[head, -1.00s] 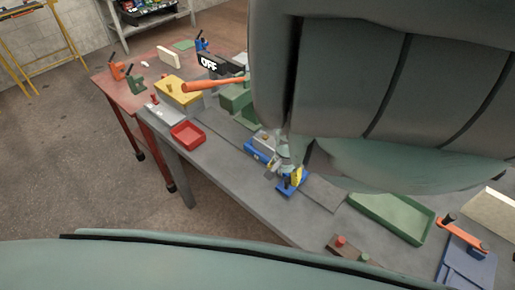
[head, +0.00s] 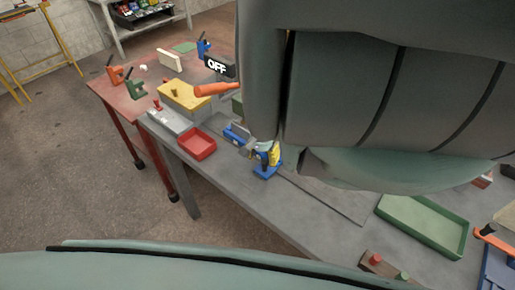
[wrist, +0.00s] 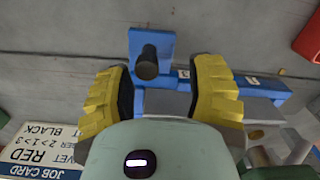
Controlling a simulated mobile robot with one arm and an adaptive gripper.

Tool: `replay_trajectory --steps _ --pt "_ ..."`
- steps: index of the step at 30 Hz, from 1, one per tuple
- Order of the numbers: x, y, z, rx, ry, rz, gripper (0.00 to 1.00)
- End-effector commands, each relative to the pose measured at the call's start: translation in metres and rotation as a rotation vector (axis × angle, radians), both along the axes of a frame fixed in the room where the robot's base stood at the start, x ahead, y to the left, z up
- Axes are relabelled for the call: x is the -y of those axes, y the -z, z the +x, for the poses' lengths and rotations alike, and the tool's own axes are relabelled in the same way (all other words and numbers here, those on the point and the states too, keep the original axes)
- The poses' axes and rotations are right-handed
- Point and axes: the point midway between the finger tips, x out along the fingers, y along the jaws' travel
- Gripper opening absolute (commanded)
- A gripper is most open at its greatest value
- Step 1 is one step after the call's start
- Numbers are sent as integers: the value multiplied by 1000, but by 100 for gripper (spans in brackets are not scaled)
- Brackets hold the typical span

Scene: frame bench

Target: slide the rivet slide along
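The rivet slide is a blue piece (wrist: 166,45) with an upright black knob (wrist: 148,62) and a grey block (wrist: 165,102) beside it. In the head view its blue base (head: 266,172) stands on the grey bench, with a blue and grey part (head: 236,135) behind it. My gripper (wrist: 163,82) is open, its yellow-padded fingers spread on either side of the knob. The knob lies close to the left finger in the wrist view; I cannot tell whether they touch. My forearm hides the bench behind in the head view.
A red tray (head: 197,143) stands left of the slide and a green tray (head: 385,207) right of it. A yellow box (head: 185,97) stands further back. A job card (wrist: 40,150) lies at lower left in the wrist view. Bare bench lies in front.

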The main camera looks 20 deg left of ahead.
Motion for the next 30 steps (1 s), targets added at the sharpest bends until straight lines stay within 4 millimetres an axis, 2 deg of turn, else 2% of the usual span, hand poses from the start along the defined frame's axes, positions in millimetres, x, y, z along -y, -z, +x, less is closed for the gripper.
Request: replay_trajectory --steps 12,26,27,30 --pt "1 -25 0 -2 1 -1 54" --pt "1 -30 -2 -5 0 0 54" --pt "1 -30 -2 -5 0 0 59" --pt "-2 -34 -1 -5 9 6 54"
